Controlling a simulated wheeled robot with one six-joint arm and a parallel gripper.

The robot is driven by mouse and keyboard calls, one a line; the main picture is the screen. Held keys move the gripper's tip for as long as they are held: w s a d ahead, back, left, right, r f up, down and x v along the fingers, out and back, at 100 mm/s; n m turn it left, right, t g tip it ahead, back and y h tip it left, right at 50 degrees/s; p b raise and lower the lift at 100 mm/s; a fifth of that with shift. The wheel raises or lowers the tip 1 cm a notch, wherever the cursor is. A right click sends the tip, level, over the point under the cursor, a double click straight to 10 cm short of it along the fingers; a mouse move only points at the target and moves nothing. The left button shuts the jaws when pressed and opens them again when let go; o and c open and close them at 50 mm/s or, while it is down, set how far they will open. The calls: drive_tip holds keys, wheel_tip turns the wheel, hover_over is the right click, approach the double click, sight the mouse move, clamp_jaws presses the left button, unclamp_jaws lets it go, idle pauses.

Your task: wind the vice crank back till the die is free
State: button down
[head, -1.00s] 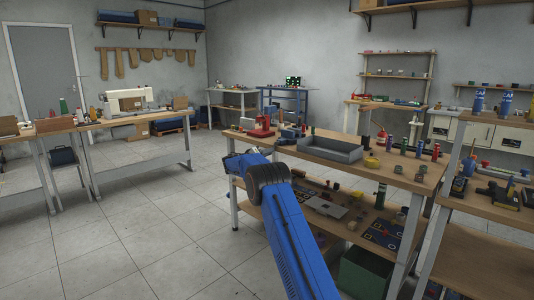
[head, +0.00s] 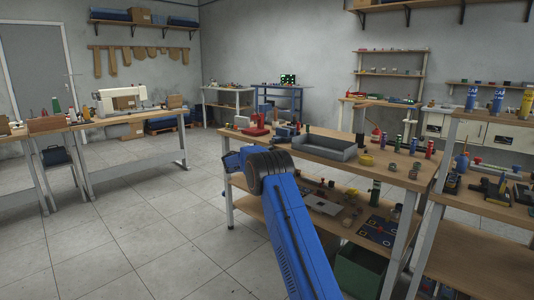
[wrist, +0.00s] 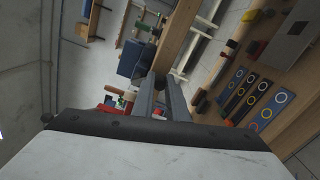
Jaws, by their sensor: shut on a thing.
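A small blue machine that looks like the vice (head: 285,133) stands near the left end of the wooden workbench (head: 390,171). In the wrist view a blue block (wrist: 133,58), probably its body, lies just beyond my fingers. My gripper (wrist: 162,82) is shut, its two grey fingers close together by the bench edge. What they hold seems to be the crank, a small dark part at the fingertips, mostly hidden. In the head view my blue arm reaches to the bench's left end and hides the fingers and crank. I cannot make out the die.
A red machine (head: 257,124) stands left of the vice, and a grey tray (head: 325,147) right of it. Bottles and small parts crowd the bench's right side. The lower shelf holds several parts, with a green bin (head: 362,270) below. The floor to the left is clear.

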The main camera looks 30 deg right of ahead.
drive_tip(key=n, duration=0.2)
drive_tip(key=s+r+n, duration=0.1)
drive_tip(key=n, duration=0.2)
drive_tip(key=shift+s+d+r+n, duration=0.15)
drive_tip(key=shift+r+n, duration=0.15)
drive_tip(key=shift+w+r+n, duration=0.1)
drive_tip(key=shift+r+n, duration=0.65)
drive_tip(key=shift+n, duration=1.3)
drive_tip(key=shift+w+r+n, duration=0.1)
drive_tip(key=shift+r+n, duration=0.7)
drive_tip(key=shift+n, duration=1.3)
drive_tip(key=shift+w+r+n, duration=0.1)
drive_tip(key=shift+r+n, duration=0.65)
drive_tip(key=shift+n, duration=1.3)
drive_tip(key=c, duration=1.7)
unclamp_jaws()
drive_tip(key=shift+c, duration=0.2)
drive_tip(key=v, duration=1.7)
drive_tip(key=shift+a, duration=0.3)
